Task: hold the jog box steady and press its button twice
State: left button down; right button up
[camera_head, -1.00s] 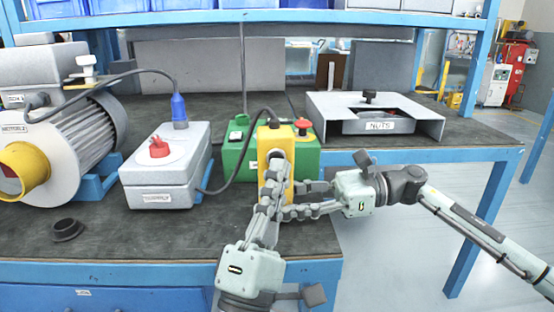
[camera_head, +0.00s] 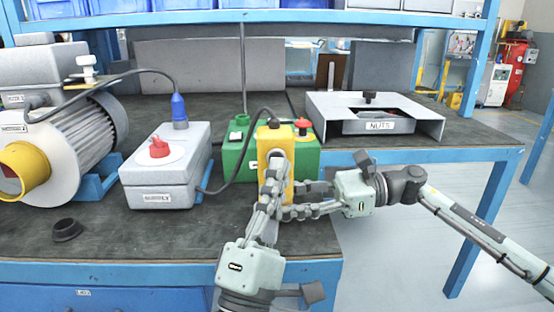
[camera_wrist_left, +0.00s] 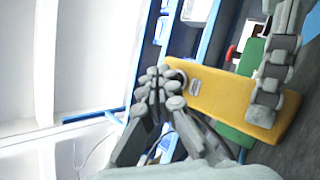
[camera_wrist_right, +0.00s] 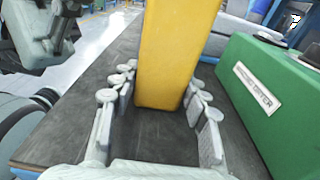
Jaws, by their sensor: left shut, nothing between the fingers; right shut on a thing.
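The yellow jog box (camera_head: 276,141) stands upright in front of a green box in the head view. It also shows in the left wrist view (camera_wrist_left: 225,95) and the right wrist view (camera_wrist_right: 176,50). My right gripper (camera_wrist_right: 158,97) is shut on the lower part of the jog box, with fingers on both sides. My left gripper (camera_head: 275,160) is shut and empty, its fingertips at the upper front face of the jog box. In the left wrist view its tips (camera_wrist_left: 162,80) are close beside a grey ring on that face. The button itself is hidden, and I cannot tell whether the tips touch it.
The green box (camera_head: 234,150) with a red knob is right behind. A grey box (camera_head: 165,185) with a red switch stands to the left, near a motor (camera_head: 75,135). A cable runs to the jog box. A nuts tray (camera_head: 420,128) is at right; a black cap (camera_head: 66,229) lies front left.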

pick_arm(q)
jog(key=shift+w, duration=0.25)
jog(key=shift+w, duration=0.35)
dwell(0.6)
jog(key=shift+s, duration=0.8)
jog(key=shift+s, duration=2.5)
dwell(0.6)
jog(key=s, duration=0.4)
